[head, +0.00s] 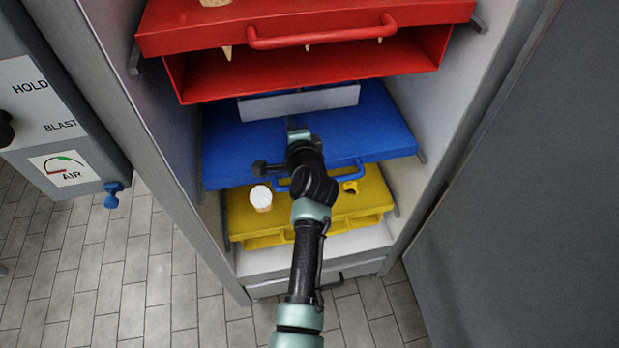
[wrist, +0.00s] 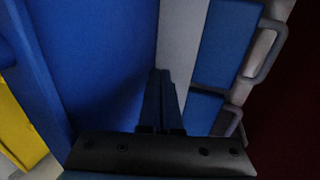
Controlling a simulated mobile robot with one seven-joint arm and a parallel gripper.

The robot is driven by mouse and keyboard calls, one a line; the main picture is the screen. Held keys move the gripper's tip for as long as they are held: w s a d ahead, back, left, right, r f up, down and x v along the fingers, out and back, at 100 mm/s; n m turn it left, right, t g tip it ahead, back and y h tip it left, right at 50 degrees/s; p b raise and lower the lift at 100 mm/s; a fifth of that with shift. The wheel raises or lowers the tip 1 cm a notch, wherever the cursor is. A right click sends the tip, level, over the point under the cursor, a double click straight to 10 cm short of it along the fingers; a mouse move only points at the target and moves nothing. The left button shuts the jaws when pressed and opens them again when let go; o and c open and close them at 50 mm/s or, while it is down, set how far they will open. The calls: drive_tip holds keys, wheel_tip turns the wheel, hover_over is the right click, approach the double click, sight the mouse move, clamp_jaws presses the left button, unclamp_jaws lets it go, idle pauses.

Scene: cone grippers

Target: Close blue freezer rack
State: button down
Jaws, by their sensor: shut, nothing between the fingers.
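The blue rack (head: 235,145) sits in the middle of the open freezer cabinet, below the red rack. Its front edge and blue handle (head: 348,175) face me, and my arm covers part of the handle. It also fills the left of the wrist view (wrist: 75,60). My gripper (head: 297,128) is over the blue rack's top, near a pale box front (head: 335,100) at its back. In the wrist view the two dark fingers (wrist: 160,100) are together with nothing between them. I cannot tell whether they touch the rack.
The red rack (head: 310,75) stands above with a red handle (head: 320,34). The yellow rack (head: 285,213) lies below, with a pale cup (head: 260,198) on it. Cabinet walls (head: 455,80) close in both sides. A control panel (head: 50,130) is at left and a grey door (head: 530,200) at right.

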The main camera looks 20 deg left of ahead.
drive_tip(key=p+v, duration=0.1)
drive_tip(key=v, duration=1)
drive_tip(key=shift+p, duration=0.3)
drive_tip(key=shift+w, duration=0.1)
